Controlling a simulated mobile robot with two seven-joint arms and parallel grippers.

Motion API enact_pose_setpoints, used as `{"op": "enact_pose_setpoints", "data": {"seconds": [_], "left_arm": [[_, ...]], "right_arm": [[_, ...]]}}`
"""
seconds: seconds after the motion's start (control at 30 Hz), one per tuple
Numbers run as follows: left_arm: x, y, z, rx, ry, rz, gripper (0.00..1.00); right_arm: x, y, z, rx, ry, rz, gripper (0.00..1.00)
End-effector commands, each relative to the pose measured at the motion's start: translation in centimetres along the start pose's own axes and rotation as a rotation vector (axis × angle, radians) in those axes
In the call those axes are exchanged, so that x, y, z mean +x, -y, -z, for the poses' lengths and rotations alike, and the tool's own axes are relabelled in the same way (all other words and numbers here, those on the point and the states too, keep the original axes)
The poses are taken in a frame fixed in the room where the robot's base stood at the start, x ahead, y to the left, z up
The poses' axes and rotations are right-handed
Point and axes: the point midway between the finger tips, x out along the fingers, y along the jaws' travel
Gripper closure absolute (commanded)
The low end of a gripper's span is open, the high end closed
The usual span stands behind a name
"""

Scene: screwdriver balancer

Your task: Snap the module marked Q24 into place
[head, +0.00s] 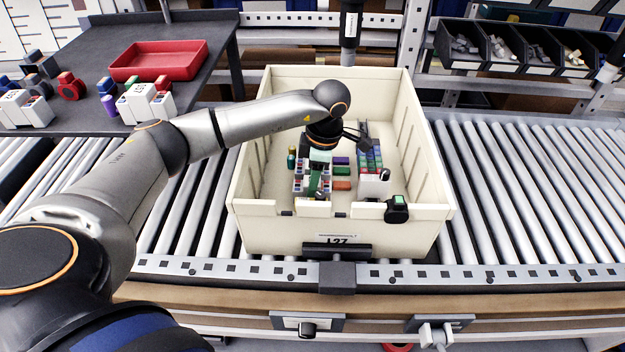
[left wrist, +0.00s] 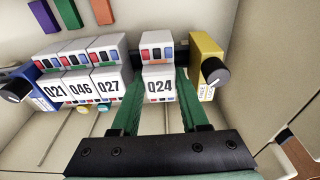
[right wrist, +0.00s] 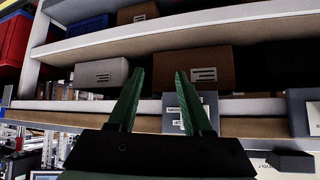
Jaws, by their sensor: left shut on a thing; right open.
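The white module Q24 (left wrist: 159,84) is between the green fingers of my left gripper (left wrist: 160,100), which is shut on it. It stands in the row, with a gap to module Q27 (left wrist: 109,84) on its left and a narrower gap to the yellow end block (left wrist: 206,70) on its right. I cannot tell whether Q24 is fully seated on the rails. In the head view my left gripper (head: 320,172) reaches down into the cream bin (head: 262,232). My right gripper (right wrist: 158,75) is open and empty, facing a shelf.
Modules Q46 (left wrist: 80,86) and Q21 (left wrist: 53,91) stand left of Q27. The yellow block has a black knob. Coloured blocks and another device lie in the bin. A dark table (head: 214,48) with a red tray (head: 160,60) is at back left. Rollers (head: 520,180) flank the bin.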

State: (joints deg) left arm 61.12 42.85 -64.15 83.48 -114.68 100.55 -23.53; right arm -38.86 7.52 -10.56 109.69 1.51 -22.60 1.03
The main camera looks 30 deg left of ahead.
Motion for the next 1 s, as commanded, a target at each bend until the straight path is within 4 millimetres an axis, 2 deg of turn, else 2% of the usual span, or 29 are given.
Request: {"op": "enact_pose_setpoints", "data": {"seconds": [1.0], "left_arm": [[0.75,0.03,-0.11,0.000,-0.001,0.001,1.00]], "right_arm": [[0.32,-0.03,-0.37,0.000,0.000,0.000,0.50]]}}
